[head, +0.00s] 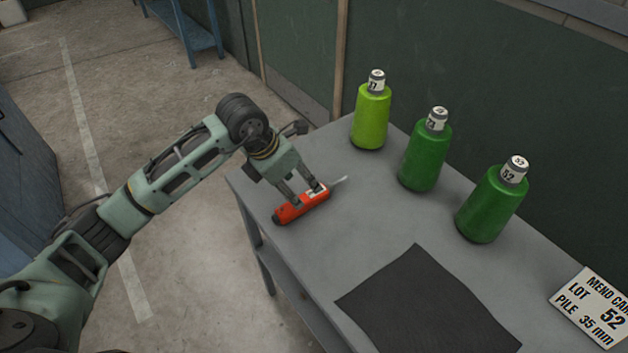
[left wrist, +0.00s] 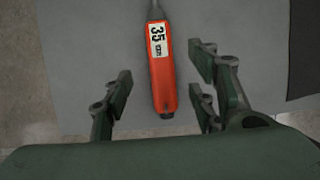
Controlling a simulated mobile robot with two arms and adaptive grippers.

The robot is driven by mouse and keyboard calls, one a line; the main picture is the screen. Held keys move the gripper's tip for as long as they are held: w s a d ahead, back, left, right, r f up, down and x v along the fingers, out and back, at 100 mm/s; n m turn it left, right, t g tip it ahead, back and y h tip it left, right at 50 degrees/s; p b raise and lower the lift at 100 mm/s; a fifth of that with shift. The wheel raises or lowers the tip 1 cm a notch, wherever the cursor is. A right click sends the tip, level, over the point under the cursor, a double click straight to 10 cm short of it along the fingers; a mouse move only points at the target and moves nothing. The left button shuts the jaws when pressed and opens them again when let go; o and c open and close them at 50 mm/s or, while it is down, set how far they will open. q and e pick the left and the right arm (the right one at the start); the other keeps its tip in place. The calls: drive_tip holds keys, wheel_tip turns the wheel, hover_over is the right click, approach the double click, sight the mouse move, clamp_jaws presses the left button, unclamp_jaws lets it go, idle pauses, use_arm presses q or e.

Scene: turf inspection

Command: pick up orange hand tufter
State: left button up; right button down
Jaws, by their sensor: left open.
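The orange hand tufter (head: 302,205) lies on the grey table (head: 300,250) near its left edge, its thin metal needle pointing right. In the left wrist view the tufter (left wrist: 163,75) carries a white label reading 35 mm, and its dark butt end is toward me. My left gripper (head: 306,196) is open, close above the tufter. In the left wrist view the two fingers (left wrist: 158,88) are on either side of the handle, with gaps between them and it. My right gripper is not in view.
Three yarn cones stand along the table's back: lime (head: 371,118), green (head: 425,157) and darker green (head: 490,205). A dark mat (head: 428,305) lies at the front. A white card (head: 595,308) reads LOT 52, PILE 35 mm. A dark green wall (head: 440,60) stands behind.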

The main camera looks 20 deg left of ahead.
sight(304, 197)
use_arm(q)
drive_tip(key=shift+w+a+f, duration=0.2)
drive_tip(key=shift+w+a, duration=0.05)
drive_tip(key=shift+w, duration=0.1)
drive_tip(key=shift+s+d+f, duration=0.2)
drive_tip(key=shift+s+d+f+p, duration=0.3)
drive_tip(key=shift+s+p, duration=0.35)
drive_tip(key=shift+p, duration=0.1)
drive_tip(key=p+x, duration=0.1)
drive_tip(key=x, duration=0.1)
drive_tip(key=shift+w+f+p, duration=0.3)
drive_tip(key=shift+p, duration=0.05)
drive_tip(key=shift+w+d+f, duration=0.1)
drive_tip(key=shift+w+f, duration=0.25)
drive_tip(key=shift+f, duration=0.2)
drive_tip(key=shift+w+d+f, duration=0.1)
drive_tip(key=shift+w+f, duration=0.2)
drive_tip(key=shift+f, duration=0.25)
drive_tip(key=shift+s, duration=0.1)
drive_tip(key=shift+f, duration=0.1)
drive_tip(key=c, duration=0.7)
clamp_jaws()
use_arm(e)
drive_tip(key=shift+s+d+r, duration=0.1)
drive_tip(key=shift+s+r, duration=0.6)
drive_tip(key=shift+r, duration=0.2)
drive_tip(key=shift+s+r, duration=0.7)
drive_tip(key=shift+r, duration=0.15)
